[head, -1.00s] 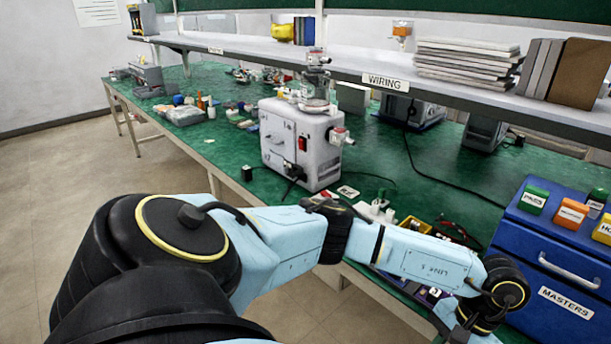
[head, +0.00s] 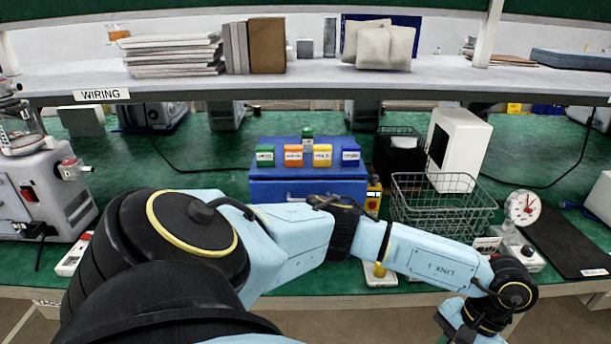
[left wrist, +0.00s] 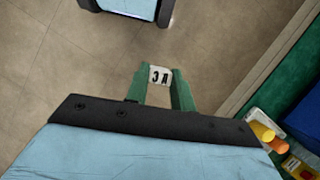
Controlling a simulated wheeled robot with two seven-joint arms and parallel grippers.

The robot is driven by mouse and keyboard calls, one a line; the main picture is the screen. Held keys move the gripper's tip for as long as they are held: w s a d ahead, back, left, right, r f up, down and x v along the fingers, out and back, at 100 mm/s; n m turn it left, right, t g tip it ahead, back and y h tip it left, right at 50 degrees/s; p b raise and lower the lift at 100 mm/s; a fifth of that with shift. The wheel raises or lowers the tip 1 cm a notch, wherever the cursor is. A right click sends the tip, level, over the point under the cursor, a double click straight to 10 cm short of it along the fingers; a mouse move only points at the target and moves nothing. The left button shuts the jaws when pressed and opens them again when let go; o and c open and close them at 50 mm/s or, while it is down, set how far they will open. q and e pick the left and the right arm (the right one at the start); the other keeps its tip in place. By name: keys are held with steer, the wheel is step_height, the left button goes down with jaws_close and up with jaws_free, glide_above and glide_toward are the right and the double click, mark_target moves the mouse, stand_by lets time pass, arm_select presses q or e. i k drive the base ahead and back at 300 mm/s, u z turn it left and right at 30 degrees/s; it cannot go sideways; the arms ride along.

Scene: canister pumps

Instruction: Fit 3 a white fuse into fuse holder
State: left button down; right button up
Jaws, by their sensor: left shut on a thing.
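My left gripper (left wrist: 162,88) shows in the left wrist view with two green fingers, shut on a small white fuse (left wrist: 160,75) with dark lettering, hard to read. The fuse is held between the fingertips above the bare floor, clear of the bench. In the head view my left arm reaches across to the lower right, and its gripper is not clearly visible there. The grey canister pump (head: 45,195) stands at the left edge of the head view, partly cut off. I cannot make out the fuse holder. My right gripper is not in view.
A shelf (head: 270,85) runs above the bench.

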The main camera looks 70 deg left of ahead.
mark_target(28, 227)
steer(key=z, duration=0.6)
steer(key=k, duration=2.15)
steer(key=u, duration=2.35)
